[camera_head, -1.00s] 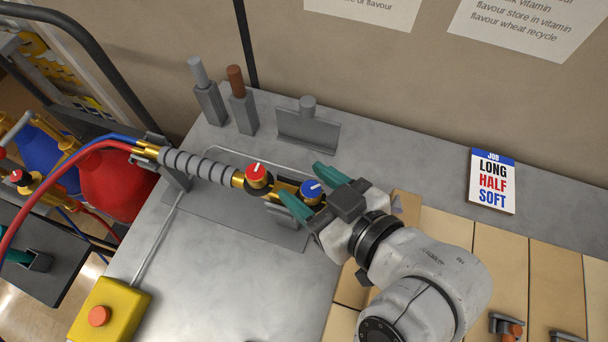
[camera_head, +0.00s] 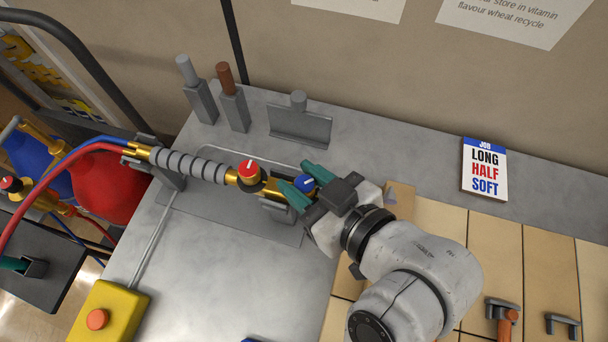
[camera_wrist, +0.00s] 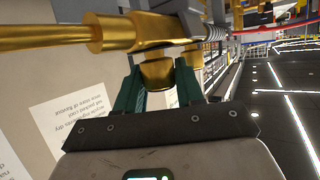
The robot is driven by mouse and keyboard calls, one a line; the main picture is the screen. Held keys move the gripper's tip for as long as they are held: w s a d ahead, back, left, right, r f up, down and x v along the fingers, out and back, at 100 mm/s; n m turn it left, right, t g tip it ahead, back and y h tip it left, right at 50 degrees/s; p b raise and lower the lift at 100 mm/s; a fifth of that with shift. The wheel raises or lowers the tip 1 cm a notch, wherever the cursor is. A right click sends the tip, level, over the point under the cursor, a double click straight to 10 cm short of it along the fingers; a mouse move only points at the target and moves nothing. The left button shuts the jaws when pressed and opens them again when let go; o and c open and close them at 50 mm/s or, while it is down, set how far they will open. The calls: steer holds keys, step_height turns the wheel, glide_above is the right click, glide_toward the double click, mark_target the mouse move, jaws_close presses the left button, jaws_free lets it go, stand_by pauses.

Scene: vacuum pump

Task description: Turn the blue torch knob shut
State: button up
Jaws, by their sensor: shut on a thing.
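The torch (camera_head: 200,166) lies on a stand on the grey bench, with a ribbed grey handle and brass parts. Its red knob (camera_head: 249,168) has a white mark. The blue knob (camera_head: 304,184), also with a white mark, sits to its right, between the teal fingers of my gripper (camera_head: 300,180). The gripper is shut on the blue knob. In the wrist view the teal fingers (camera_wrist: 160,85) stand on both sides of a brass collar (camera_wrist: 157,74) under the torch's brass body (camera_wrist: 150,32); no blue shows there.
A red hose and a blue hose run left from the torch. A yellow box with an orange button (camera_head: 97,319) is at the lower left. Upright holders (camera_head: 235,108) and a grey bracket (camera_head: 299,125) stand behind. A job card (camera_head: 484,168) is at the right. The bench front left is clear.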

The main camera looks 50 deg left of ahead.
steer(key=m+t+h+p, duration=0.1)
steer(key=m+t+p, duration=0.1)
steer(key=m+t, duration=0.2)
steer(key=shift+s+r+m+t, duration=0.1)
steer(key=shift+m+t, duration=0.3)
steer(key=shift+t, duration=0.3)
steer(key=shift+m+t+h+p, duration=0.45)
steer(key=shift+m+t+h, duration=0.75)
steer(key=shift+m+t, duration=0.6)
steer(key=o, duration=1)
steer(key=shift+c, duration=0.2)
